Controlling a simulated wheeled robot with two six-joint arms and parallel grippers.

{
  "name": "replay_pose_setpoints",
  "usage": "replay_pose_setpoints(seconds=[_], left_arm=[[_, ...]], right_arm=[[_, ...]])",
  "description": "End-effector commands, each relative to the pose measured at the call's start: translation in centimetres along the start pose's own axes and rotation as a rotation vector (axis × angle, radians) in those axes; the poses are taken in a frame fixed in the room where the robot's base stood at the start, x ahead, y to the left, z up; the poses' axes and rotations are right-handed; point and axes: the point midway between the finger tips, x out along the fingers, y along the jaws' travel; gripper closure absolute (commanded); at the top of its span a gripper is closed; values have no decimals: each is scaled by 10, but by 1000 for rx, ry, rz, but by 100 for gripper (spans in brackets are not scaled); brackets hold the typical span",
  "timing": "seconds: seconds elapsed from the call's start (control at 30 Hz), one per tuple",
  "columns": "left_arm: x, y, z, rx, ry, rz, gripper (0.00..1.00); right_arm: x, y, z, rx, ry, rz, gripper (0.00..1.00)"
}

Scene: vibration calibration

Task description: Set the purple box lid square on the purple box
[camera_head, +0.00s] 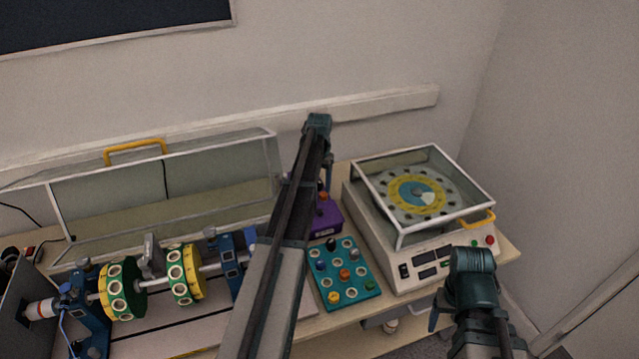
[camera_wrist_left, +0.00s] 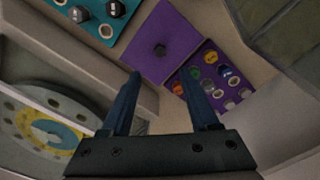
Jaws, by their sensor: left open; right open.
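The purple box lid (camera_wrist_left: 146,57), a flat square plate with a dark knob, shows beyond my left fingertips in the left wrist view. The purple box (camera_wrist_left: 232,101) lies beside it, open, with several coloured round pieces in it. I cannot tell whether lid and box touch. In the head view the purple lid (camera_head: 327,221) shows near the teal board, partly hidden by my left arm. My left gripper (camera_wrist_left: 162,73) is open and empty, pointing down over the lid; it also shows in the head view (camera_head: 328,172). My right gripper (camera_head: 437,315) is open at the front right, partly hidden.
A teal board (camera_head: 342,272) with several knobs lies in front of the lid. A white machine (camera_head: 400,262) with a clear cover and yellow handle stands right. A shaft rig with green-yellow discs (camera_head: 122,289) stands left, with a clear guard (camera_head: 220,190) behind it.

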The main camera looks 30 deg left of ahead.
Motion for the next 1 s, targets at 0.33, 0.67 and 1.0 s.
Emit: replay_pose_setpoints(seconds=[0.33,0.67,1.0], left_arm=[[-3,3,1,3,0,0,39],[-3,198,108,179,-26,-35,39],[-4,332,270,373,-38,-92,39]], right_arm=[[-3,0,0,0,0,0,28],[-3,0,0,0,0,0,28],[-3,0,0,0,0,0,28]])
